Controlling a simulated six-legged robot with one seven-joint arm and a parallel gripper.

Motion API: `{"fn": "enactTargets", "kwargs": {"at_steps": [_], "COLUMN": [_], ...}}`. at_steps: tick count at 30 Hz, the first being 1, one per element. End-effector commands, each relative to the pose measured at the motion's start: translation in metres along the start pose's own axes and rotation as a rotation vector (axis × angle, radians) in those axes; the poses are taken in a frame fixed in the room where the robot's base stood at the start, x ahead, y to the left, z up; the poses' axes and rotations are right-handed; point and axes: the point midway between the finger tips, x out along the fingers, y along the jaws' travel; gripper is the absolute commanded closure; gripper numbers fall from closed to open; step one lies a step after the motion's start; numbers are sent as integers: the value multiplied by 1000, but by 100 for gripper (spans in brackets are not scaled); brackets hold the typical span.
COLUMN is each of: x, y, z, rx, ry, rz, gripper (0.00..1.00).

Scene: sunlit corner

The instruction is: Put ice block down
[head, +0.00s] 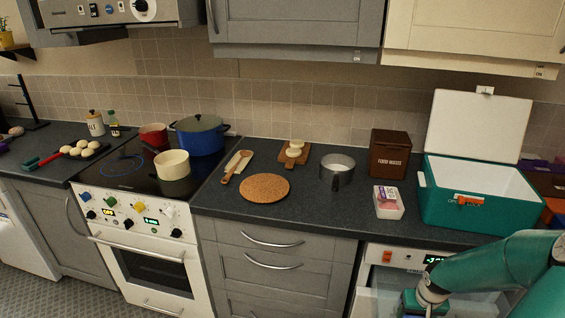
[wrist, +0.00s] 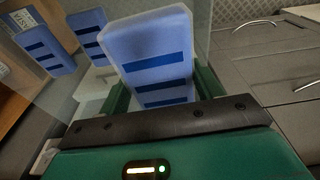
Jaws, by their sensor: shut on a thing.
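A pale blue ice block (wrist: 150,55) with dark blue stripes stands between the green fingers of my gripper (wrist: 160,92) in the wrist view. My gripper is shut on its lower part. Two similar striped blocks (wrist: 45,50) (wrist: 90,36) stand beyond it at upper left. In the head view my gripper (head: 415,302) is low at the bottom right, in front of the white appliance (head: 405,253) under the counter. The held block cannot be made out there. An open teal cool box (head: 465,213) with a raised white lid stands on the counter above.
A food waste bin (head: 390,154), a pink-topped tub (head: 388,202) and a metal ring (head: 337,172) stand left of the cool box. A cork mat (head: 264,188) lies further left. Dark counter (head: 310,210) is clear between mat and tub.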

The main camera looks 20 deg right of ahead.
Motion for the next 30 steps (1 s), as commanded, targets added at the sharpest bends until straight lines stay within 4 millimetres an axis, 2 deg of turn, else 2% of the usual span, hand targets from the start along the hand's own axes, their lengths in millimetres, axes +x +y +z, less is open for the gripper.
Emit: {"fn": "enactTargets", "kwargs": {"at_steps": [2, 11, 17, 20, 24, 30], "x": [-13, -4, 0, 3, 8, 14], "y": [1, -40, -78, -106, -156, -230], "z": [-2, -24, -40, -50, -63, -71], "rx": [0, -54, -103, -137, -196, -277], "ry": [2, 0, 0, 0, -1, -2], "rz": [3, -11, -20, -26, -36, -48], "gripper": [66, 66, 66, 66, 66, 66]}}
